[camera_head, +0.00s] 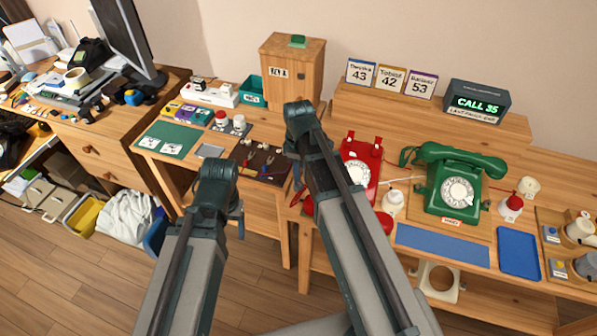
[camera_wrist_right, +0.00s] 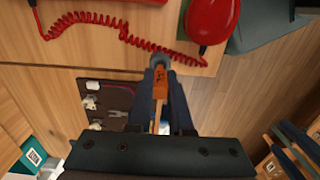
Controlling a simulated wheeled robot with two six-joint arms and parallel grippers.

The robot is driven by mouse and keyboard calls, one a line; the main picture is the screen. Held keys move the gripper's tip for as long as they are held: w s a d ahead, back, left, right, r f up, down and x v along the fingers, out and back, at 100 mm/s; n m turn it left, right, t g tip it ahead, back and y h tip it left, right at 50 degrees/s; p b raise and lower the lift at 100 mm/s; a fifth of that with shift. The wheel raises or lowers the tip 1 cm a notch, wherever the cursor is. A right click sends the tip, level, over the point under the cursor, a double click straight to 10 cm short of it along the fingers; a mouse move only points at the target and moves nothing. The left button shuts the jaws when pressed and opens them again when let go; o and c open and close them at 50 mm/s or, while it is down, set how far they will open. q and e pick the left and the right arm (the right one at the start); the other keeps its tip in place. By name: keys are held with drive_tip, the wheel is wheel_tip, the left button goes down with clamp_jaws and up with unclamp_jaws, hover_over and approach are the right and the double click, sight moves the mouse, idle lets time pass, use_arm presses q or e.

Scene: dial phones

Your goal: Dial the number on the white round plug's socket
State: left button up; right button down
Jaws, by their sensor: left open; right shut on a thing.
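The green phone (camera_head: 452,185) with a white round dial stands on the bench at right. A red phone (camera_head: 360,168) stands left of it, partly behind my right arm. A white power strip (camera_head: 210,93) with plugs lies at the back left; its labels are too small to read. My right gripper (camera_wrist_right: 162,68) is shut on a narrow orange-brown piece (camera_wrist_right: 163,88) with a dark mark, below the red handset (camera_wrist_right: 212,20) and coiled cord. My left gripper (camera_head: 239,220) is mostly hidden by its arm, low before the bench, open. I cannot pick out the white round plug.
A green display (camera_head: 478,102) reads "CALL 35". Cards (camera_head: 390,79) show 43, 42 and 53. A dark tool mat (camera_head: 262,163), a wooden cabinet (camera_head: 292,75) and a blue tray (camera_head: 518,252) are on the bench. A blue mat (camera_head: 443,245) lies before the green phone.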

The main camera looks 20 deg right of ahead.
drive_tip(key=shift+f+b, duration=1.3)
idle(0.4)
drive_tip(key=c, duration=0.8)
unclamp_jaws()
drive_tip(key=shift+o, duration=0.2)
drive_tip(key=shift+r, duration=0.15)
wheel_tip(320, 180, up, 14)
drive_tip(key=p, duration=1.4)
drive_tip(key=shift+f, duration=0.2)
